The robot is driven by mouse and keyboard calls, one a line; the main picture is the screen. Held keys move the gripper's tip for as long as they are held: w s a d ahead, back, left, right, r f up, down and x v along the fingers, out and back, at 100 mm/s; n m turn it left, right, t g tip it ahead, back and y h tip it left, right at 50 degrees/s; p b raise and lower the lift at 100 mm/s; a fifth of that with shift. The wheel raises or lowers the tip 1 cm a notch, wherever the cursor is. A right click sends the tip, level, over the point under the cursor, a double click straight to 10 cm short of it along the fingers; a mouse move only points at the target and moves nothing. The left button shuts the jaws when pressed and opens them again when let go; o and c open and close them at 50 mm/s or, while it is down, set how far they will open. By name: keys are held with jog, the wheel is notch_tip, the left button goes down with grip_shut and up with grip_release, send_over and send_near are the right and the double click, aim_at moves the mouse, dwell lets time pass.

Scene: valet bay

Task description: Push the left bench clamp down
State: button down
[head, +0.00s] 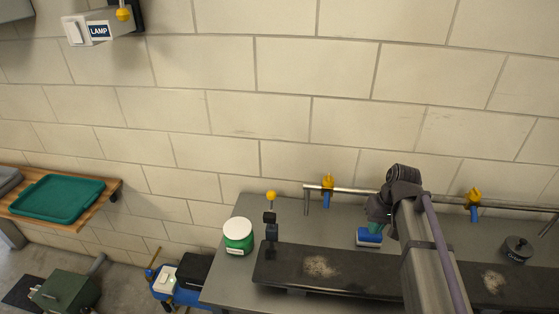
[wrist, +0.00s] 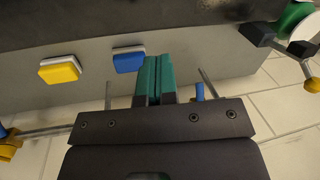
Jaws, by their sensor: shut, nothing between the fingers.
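The left bench clamp (head: 271,230) is black with a yellow ball knob on an upright lever. It stands at the left end of a dark plank (head: 370,286) on the grey bench. In the wrist view the clamp (wrist: 262,36) shows at the upper right, its lever sticking out from the bench with the yellow ball (wrist: 310,85) at its tip. My gripper (head: 376,222) has green fingers and is shut and empty. It is over the back of the bench, right of the clamp and well apart from it. The fingers (wrist: 153,80) show pressed together in the wrist view.
A green tub with a white lid (head: 238,236) stands just left of the clamp. A blue-and-white block (head: 369,237) lies near my gripper; a yellow one (wrist: 60,70) shows in the wrist view. A rail (head: 420,196) with yellow-and-blue fittings runs along the bench's back.

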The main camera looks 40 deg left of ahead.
jog(key=w+a+r+n+g+p, duration=0.1)
jog(key=w+a+r+n, duration=0.1)
jog(key=a, duration=0.7)
jog(key=w+a+r+n+g+y+p, duration=0.1)
jog(key=w+a+r+n+p, duration=0.1)
jog(key=a+r+n, duration=0.3)
jog(key=w+a+r+n+g+y+p, duration=0.1)
jog(key=a+n, duration=0.4)
jog(key=a, duration=0.9)
notch_tip(320, 180, up, 2)
jog(key=shift+w+r+n+g+p, duration=0.2)
jog(key=shift+w+n+g+p, duration=0.1)
jog(key=shift+w+g+p, duration=0.25)
jog(key=shift+f, duration=0.15)
jog(key=s+a+f+b, duration=0.3)
jog(key=s+f+b, duration=0.5)
jog(key=f+b, duration=0.1)
jog(key=shift+s, duration=0.25)
jog(key=shift+s+r, duration=0.1)
